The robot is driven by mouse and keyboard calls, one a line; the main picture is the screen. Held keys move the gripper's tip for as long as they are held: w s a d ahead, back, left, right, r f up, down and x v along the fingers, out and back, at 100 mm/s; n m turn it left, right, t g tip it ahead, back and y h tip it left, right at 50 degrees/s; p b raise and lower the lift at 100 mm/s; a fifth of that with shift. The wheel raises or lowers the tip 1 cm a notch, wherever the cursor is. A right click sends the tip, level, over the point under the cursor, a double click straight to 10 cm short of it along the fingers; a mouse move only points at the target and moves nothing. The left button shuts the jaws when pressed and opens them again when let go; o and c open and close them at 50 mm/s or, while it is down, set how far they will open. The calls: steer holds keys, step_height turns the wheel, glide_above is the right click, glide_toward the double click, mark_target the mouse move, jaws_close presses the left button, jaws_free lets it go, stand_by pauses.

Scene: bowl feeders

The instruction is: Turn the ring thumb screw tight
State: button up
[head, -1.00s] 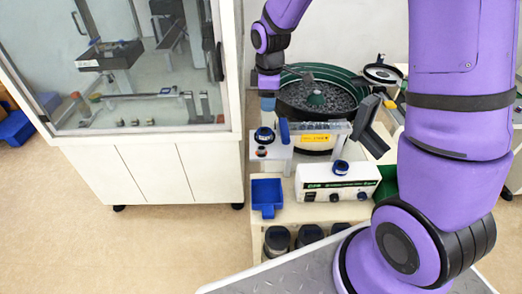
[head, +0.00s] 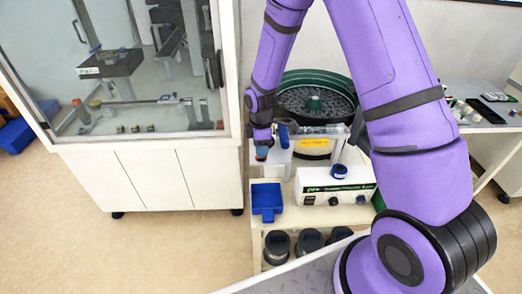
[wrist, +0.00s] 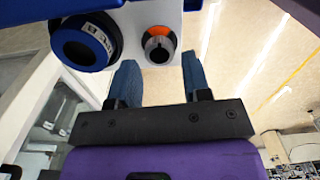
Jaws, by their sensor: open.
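The thumb screw appears to be the silver knob with an orange ring (wrist: 158,45) on the front face of a white block (wrist: 181,30). In the wrist view it stands just ahead of and between the blue fingertips of my gripper (wrist: 159,68). The fingers are open, with no visible grip on the knob. In the head view my gripper (head: 262,150) points down at the front of the white block (head: 277,160) and largely covers the knob. A dark blue ring-shaped part (wrist: 86,42) sits left of the knob in the wrist view.
A green bowl feeder (head: 350,88) of dark parts stands behind. A blue bin (head: 267,200) stands in front, dark jars (head: 278,245) below. A glass-fronted cabinet (head: 190,170) stands close left.

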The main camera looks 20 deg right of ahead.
steer(key=shift+f, duration=1.1)
steer(key=c, duration=0.6)
steer(key=shift+c, duration=0.2)
